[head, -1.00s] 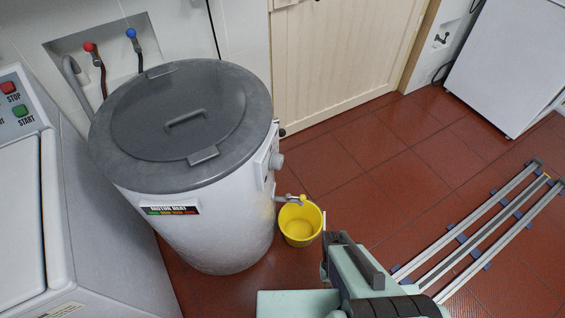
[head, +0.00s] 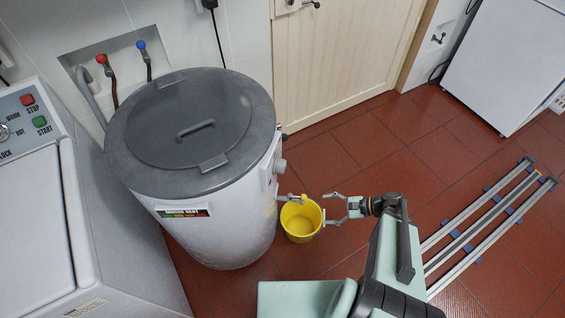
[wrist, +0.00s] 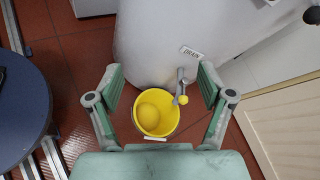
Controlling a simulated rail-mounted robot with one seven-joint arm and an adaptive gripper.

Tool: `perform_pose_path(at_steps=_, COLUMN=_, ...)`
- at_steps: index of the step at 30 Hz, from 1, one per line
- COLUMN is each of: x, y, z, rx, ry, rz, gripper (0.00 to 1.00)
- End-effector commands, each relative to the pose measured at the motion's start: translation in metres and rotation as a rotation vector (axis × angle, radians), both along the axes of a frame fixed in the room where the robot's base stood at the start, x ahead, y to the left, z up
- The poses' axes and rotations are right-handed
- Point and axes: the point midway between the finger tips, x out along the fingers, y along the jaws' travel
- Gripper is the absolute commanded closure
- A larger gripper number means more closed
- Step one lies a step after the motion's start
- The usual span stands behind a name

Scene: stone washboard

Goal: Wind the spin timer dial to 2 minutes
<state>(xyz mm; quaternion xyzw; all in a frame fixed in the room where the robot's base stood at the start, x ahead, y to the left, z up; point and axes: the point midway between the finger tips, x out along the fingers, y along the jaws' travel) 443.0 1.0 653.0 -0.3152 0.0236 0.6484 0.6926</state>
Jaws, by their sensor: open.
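The spin dryer is a white drum (head: 215,235) with a grey lid (head: 180,115). Its side faces right and carries a pale panel with a grey dial knob (head: 281,165); the dial's markings and setting cannot be read from here. My gripper (head: 326,209) is open and empty, to the right of the drum and lower in the picture than the dial, apart from both. In the wrist view my gripper (wrist: 160,78) has its fingers spread, with the drum's lower side (wrist: 160,40), a DRAIN label (wrist: 190,51) and a drain tap (wrist: 181,88) ahead.
A yellow bucket (head: 301,218) stands on the red tiled floor under the drain tap, close to my fingers. A washing machine (head: 35,220) is at the left. A cream door (head: 340,60) is behind, and floor rails (head: 490,220) lie at the right.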

Motion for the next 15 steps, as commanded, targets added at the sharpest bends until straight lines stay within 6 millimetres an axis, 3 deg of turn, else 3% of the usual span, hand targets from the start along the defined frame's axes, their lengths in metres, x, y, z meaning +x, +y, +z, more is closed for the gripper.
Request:
perform_pose_path(at_steps=1, x=0.017, y=-0.005, z=0.024, rx=0.089, ry=0.003, rz=-0.071, gripper=0.2)
perform_pose_path(at_steps=3, x=0.034, y=-0.006, z=0.051, rx=0.212, ry=0.014, rz=-0.143, gripper=0.2)
perform_pose_path(at_steps=6, x=0.047, y=-0.005, z=0.079, rx=0.362, ry=0.043, rz=-0.201, gripper=0.2)
perform_pose_path(at_steps=10, x=0.053, y=-0.005, z=0.102, rx=0.493, ry=0.094, rz=-0.237, gripper=0.2)
perform_pose_path(at_steps=15, x=0.053, y=0.0, z=0.105, rx=0.514, ry=0.141, rz=-0.239, gripper=0.2)
